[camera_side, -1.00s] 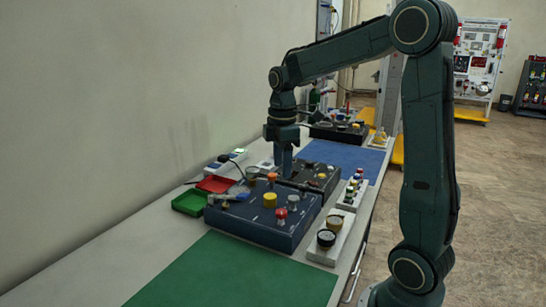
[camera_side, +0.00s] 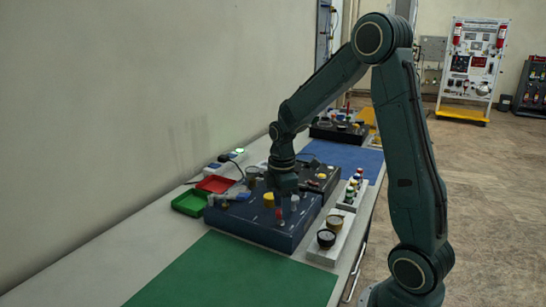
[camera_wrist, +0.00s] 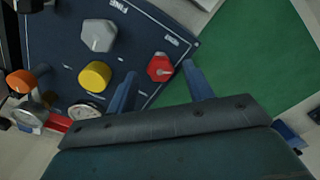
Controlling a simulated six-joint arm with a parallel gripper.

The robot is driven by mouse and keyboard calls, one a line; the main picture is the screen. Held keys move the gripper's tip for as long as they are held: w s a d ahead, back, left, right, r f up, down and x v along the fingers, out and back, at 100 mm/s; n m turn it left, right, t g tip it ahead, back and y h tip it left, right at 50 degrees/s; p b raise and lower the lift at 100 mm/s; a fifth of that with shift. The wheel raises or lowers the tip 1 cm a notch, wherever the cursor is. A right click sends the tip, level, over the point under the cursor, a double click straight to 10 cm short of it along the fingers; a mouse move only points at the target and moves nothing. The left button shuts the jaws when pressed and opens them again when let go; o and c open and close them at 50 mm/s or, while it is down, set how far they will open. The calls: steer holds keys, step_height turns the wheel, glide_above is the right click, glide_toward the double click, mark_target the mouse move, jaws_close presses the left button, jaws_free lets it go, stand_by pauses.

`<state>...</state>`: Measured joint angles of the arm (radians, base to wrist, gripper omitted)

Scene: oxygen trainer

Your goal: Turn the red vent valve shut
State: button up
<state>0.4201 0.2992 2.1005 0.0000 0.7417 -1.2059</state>
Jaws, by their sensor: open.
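The red vent valve (camera_wrist: 160,68) is a red hexagonal knob near the edge of the dark blue panel (camera_wrist: 60,45). In the side view the red valve (camera_side: 279,214) shows low beneath my gripper (camera_side: 285,203), partly hidden by it. In the wrist view my gripper (camera_wrist: 159,70) is open, with one finger on each side of the red valve. The fingers look apart from the knob. Whether the fingertips are down level with it is hard to tell.
A green mat (camera_side: 235,272) lies clear in front.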

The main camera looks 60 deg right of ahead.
steer(key=shift+f, duration=0.55)
steer(key=shift+c, duration=0.4)
steer(key=c, duration=0.9)
